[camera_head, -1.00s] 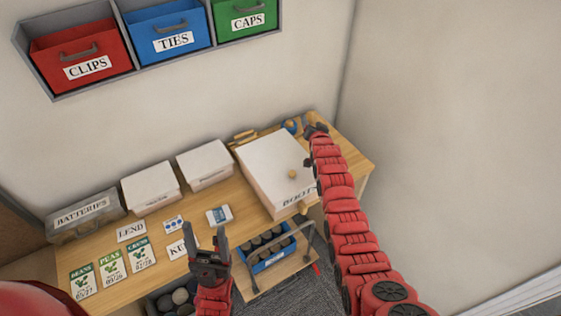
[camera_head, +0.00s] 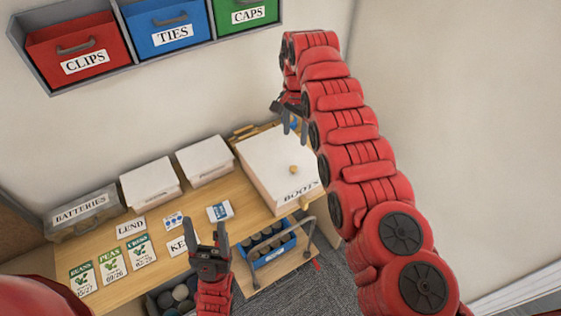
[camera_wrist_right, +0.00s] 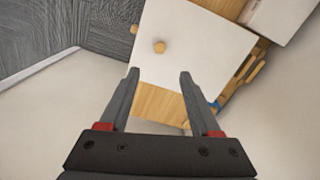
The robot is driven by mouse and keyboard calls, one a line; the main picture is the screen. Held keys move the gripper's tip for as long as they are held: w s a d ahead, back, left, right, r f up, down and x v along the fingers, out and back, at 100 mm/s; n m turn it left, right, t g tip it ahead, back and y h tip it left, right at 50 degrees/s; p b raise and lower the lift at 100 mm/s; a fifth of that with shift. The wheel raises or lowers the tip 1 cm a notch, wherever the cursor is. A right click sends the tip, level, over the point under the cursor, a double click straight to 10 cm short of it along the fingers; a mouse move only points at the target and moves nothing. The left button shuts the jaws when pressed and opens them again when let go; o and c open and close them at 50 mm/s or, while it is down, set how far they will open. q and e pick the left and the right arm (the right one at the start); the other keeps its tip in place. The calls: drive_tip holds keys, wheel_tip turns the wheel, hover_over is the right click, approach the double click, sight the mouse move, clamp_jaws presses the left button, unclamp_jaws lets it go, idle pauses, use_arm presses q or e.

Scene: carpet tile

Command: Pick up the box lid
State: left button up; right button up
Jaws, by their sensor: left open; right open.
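The large white box labelled BOOTS (camera_head: 291,198) stands at the right end of the wooden desk. Its flat white lid (camera_head: 270,160) is on top, with a small round wooden knob (camera_head: 293,169) near the right edge. In the right wrist view the lid (camera_wrist_right: 205,45) and knob (camera_wrist_right: 159,46) lie beyond the fingers. My right gripper (camera_head: 290,121) is open and empty, above the far end of the box; it also shows in the wrist view (camera_wrist_right: 158,85). My left gripper (camera_head: 207,231) is open and empty, pointing up in front of the desk's front edge.
Two smaller white boxes (camera_head: 150,183) and a grey BATTERIES box (camera_head: 82,212) stand along the wall. Cards lie at the front. A blue crate (camera_head: 268,247) of dark round things sits below the desk edge. Red, blue and green bins (camera_head: 168,30) hang above.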

drive_tip(key=b, duration=1)
hover_over(294, 167)
wheel_tip(294, 167, down, 10)
drive_tip(key=shift+a+f, duration=0.1)
drive_tip(key=shift+s+f+p, duration=0.1)
drive_tip(key=shift+f+p, duration=0.35)
drive_tip(key=shift+p, duration=0.2)
wheel_tip(294, 167, down, 3)
drive_tip(key=shift+f+p, duration=0.1)
drive_tip(key=shift+p, duration=0.75)
drive_tip(key=shift+f, duration=0.4)
clamp_jaws()
